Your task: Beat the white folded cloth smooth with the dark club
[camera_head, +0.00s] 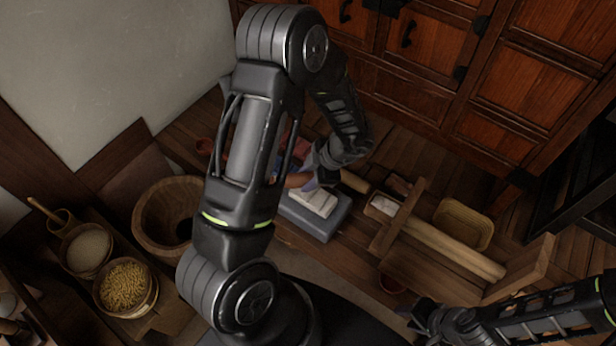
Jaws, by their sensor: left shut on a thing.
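The white folded cloth (314,203) lies on a grey block (312,222) in the middle of the head view. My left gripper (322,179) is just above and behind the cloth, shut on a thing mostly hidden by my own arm. A brown rounded piece (298,180) shows left of these fingers and seems to be part of the dark club; I cannot tell whether it touches the cloth. My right gripper (420,317) is low at the right, away from the cloth; its jaw opening is unclear.
A pale wooden roller (445,246) in a wooden frame is right of the block, with a woven basket (464,224) behind. A wooden tub (167,213) and bowls of grain (126,287) stand at left. Wooden cabinets (435,60) close off the back.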

